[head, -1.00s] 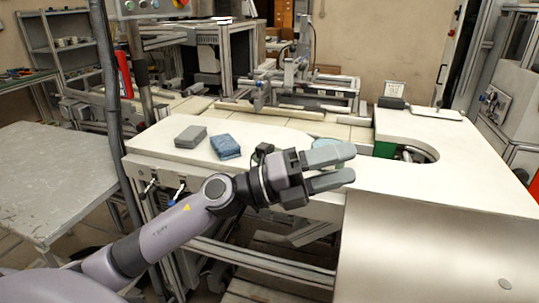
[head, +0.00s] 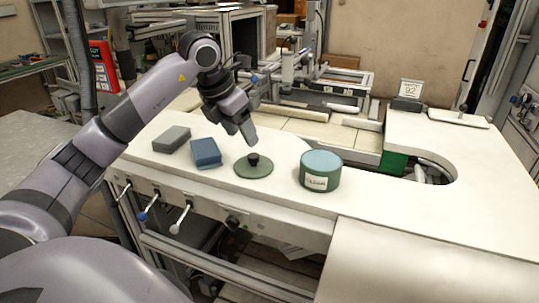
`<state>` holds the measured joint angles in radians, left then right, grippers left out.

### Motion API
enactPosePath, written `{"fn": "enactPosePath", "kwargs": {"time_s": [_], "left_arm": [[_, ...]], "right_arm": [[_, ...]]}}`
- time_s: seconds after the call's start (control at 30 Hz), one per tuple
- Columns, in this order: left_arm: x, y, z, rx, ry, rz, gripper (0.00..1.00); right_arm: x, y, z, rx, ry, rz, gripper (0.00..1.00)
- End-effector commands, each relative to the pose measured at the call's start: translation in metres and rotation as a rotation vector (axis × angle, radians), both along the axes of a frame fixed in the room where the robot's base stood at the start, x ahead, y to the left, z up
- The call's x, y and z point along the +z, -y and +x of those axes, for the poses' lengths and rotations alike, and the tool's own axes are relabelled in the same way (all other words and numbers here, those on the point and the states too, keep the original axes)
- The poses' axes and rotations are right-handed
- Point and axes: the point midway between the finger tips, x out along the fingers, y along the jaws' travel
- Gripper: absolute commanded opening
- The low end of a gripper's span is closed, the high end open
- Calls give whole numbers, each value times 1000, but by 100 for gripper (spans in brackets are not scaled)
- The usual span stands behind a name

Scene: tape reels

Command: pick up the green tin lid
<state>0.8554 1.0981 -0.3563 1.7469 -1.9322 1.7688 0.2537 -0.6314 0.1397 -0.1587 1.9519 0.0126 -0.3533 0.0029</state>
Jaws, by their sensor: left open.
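The green tin lid (head: 256,171) is a flat green disc with a dark knob on top. It lies on the white bench top near the front edge in the head view. A round green tin (head: 320,171) with a pale blue top and a white label stands to its right, apart from it. My left gripper (head: 243,134) points down just above and behind the lid's knob, slightly to its left. It is open, and no object shows between its fingers. One finger partly hides the other. My right gripper is not in view.
A blue block (head: 206,153) and a grey block (head: 171,139) lie left of the lid on the bench. A small sign (head: 410,89) stands at the back right. The white bench top (head: 375,205) is clear right of the tin.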

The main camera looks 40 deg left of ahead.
Motion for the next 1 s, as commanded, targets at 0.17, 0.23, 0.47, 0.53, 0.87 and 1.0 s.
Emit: {"fn": "enactPosePath", "kwargs": {"time_s": [0.17, 0.23, 0.47, 0.53, 0.87, 1.0], "left_arm": [[-11, -1, 3, 4, -7, 3, 61], [-18, 0, 6, 3, -8, 4, 61], [-47, 7, 16, 2, -8, 1, 61], [-56, 7, 20, 3, -7, 0, 61], [-67, 7, 25, 2, -3, 3, 61], [-67, 7, 25, 2, -3, 3, 28]], "right_arm": [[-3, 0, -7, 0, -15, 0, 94], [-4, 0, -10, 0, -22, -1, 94], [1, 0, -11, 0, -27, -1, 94], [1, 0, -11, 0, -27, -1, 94], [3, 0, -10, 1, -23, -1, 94], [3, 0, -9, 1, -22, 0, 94]]}}
